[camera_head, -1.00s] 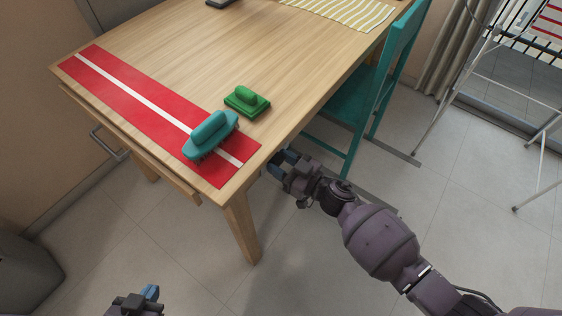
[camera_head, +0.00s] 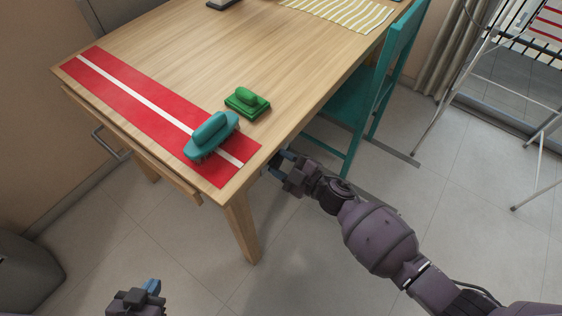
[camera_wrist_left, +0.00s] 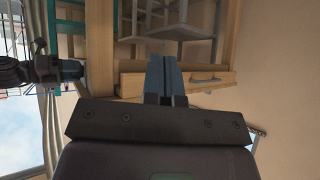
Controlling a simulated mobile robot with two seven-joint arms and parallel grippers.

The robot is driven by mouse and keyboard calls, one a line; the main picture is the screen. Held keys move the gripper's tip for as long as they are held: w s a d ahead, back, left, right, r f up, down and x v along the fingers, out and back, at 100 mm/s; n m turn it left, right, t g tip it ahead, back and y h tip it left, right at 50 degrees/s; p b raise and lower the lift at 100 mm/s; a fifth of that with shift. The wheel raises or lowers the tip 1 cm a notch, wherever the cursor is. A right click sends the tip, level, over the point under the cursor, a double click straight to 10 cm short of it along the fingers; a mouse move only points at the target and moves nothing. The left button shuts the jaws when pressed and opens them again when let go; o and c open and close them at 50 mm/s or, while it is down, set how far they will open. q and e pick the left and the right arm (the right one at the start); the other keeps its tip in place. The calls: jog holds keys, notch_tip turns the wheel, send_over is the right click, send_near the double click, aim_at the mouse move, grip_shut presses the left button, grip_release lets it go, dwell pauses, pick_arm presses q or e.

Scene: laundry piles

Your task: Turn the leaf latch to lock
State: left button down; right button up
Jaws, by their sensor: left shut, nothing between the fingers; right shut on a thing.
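The wooden table (camera_head: 190,50) fills the upper left of the head view. My right gripper (camera_head: 281,160) is at the near right edge of the tabletop, by the corner leg. Its fingers are shut on a small part at that edge, which fits the leaf latch; the fingers and tabletop hide the latch, so its angle cannot be told. In the left wrist view my right gripper (camera_wrist_left: 72,70) shows at the left, against the wooden leg (camera_wrist_left: 99,45). My left gripper (camera_head: 152,287) is low at the left of the head view, away from the table. Its fingers (camera_wrist_left: 166,62) are shut and empty.
A teal brush (camera_head: 212,135) rests on the red runner (camera_head: 130,100), beside a green brush (camera_head: 247,101). A teal chair (camera_head: 350,105) stands close to the table's right side. A drawer handle (camera_head: 105,143) juts from the front. A drying rack (camera_head: 480,70) is at right.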

jog(key=n, duration=0.2)
jog(key=shift+n, duration=2.2)
jog(key=shift+n+b, duration=0.4)
jog(key=shift+n, duration=0.8)
pick_arm(q)
jog(key=shift+f, duration=0.35)
pick_arm(e)
jog(key=shift+n, duration=0.5)
pick_arm(q)
jog(key=shift+s, duration=0.15)
jog(key=shift+s+a+f, duration=0.1)
jog(key=shift+s+f, duration=0.1)
jog(key=shift+f, duration=0.05)
pick_arm(e)
jog(key=o, duration=0.9)
jog(key=shift+r, duration=0.1)
